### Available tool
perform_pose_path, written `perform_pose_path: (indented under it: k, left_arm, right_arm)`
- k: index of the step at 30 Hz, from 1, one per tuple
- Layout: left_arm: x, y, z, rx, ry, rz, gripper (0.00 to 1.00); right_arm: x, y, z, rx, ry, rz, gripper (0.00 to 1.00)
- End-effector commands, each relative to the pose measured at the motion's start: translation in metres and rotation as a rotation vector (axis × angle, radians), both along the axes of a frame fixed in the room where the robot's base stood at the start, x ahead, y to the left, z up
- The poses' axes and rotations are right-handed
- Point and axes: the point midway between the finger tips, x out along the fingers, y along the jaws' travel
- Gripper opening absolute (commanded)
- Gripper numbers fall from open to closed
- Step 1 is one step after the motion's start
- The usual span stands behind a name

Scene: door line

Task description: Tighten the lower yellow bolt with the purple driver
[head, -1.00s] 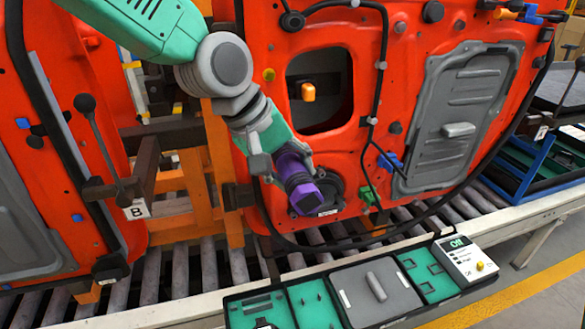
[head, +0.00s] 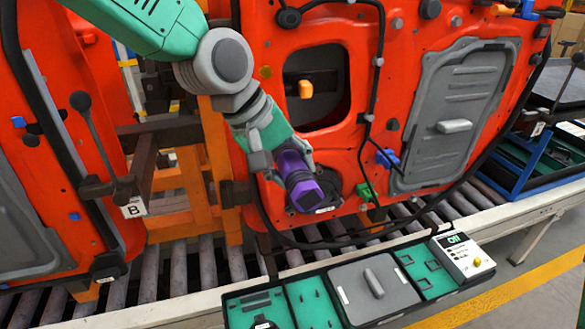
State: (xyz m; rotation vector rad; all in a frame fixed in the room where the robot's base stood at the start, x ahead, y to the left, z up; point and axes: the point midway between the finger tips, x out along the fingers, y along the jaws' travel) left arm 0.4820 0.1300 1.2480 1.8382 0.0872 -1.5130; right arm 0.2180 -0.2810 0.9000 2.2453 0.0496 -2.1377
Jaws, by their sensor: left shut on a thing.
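My left gripper (head: 284,160) is shut on the purple driver (head: 296,178), in front of the lower left part of the orange-red door (head: 345,150). The driver points down and to the right, and its wide end (head: 307,197) is beside a round dark speaker-like part (head: 328,190). A yellow bolt (head: 266,72) shows higher on the door, left of the window opening. No lower yellow bolt is visible; the driver and gripper cover part of the door there. Whether the driver touches a bolt cannot be told. My right gripper is not in view.
A tray (head: 335,294) with green and grey compartments stands in front of the roller conveyor (head: 180,270). A white box with a display (head: 462,257) sits at its right end. Another orange-red door (head: 75,150) and a dark lever (head: 95,130) are at left.

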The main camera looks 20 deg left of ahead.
Motion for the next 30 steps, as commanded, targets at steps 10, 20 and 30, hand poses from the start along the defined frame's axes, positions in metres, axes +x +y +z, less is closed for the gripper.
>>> perform_pose_path:
  k: [10,20,30]
  left_arm:
    - [0.0006,-0.0002,0.0013,-0.001,-0.004,0.0,0.0]
    - [0.0024,0.0009,0.0012,-0.001,-0.003,0.001,0.0]
    - [0.0051,0.0026,0.0013,-0.001,-0.003,0.001,0.0]
  right_arm:
    - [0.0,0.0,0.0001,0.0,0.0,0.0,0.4]
    - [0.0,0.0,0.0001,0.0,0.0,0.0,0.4]
    - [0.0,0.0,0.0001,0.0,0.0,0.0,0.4]
